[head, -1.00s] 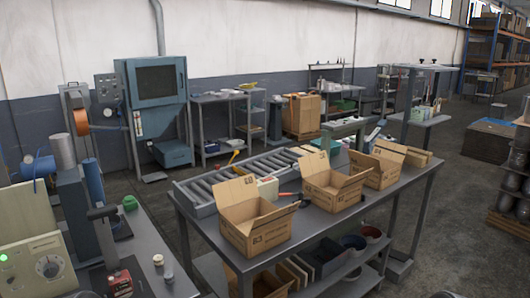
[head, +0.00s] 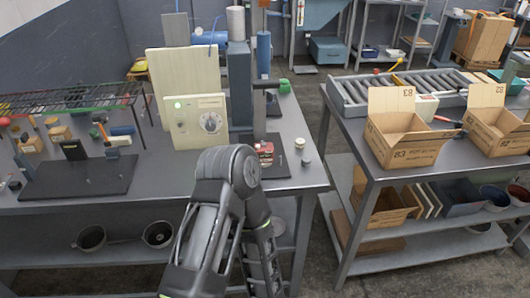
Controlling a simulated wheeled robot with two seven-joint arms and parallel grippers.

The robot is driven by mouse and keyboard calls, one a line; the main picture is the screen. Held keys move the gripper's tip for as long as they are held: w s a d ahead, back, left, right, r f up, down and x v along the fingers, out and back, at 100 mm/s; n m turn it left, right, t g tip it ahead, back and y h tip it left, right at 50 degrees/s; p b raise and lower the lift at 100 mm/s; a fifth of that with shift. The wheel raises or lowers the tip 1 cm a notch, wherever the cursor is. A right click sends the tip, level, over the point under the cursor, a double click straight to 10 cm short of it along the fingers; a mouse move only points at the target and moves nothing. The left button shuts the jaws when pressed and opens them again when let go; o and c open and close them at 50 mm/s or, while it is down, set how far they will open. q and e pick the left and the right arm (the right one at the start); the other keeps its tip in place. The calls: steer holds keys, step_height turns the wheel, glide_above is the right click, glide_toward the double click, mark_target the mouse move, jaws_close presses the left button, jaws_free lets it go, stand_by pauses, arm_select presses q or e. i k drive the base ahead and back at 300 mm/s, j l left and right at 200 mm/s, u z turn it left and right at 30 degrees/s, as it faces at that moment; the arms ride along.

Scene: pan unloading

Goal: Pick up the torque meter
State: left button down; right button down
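I cannot tell for certain which object is the torque meter. A beige instrument box (head: 188,128) with a round dial and a lit green lamp stands upright on the left workbench. A small red device (head: 264,149) sits to its right on a dark base plate (head: 272,165), by a grey column. One of my arms, dark grey and bent, rises in front of this bench, its elbow below the box and its far link pointing down. I cannot tell which arm it is. Neither gripper's fingers show, and nothing is seen held.
The left workbench (head: 322,180) also carries a wire rack (head: 75,98), hammers and a black mat (head: 80,178). Two small cylinders stand near its right front corner. Right of a narrow gap, another table holds open cardboard boxes (head: 405,150) and a roller conveyor (head: 360,90).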

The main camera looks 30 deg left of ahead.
mark_target(266, 152)
steer(key=j+z, duration=0.15)
steer(key=z, duration=1.05)
steer(key=k+j, duration=0.45)
steer(key=j, duration=0.15)
steer(key=k+j, duration=0.45)
steer(key=j, duration=0.15)
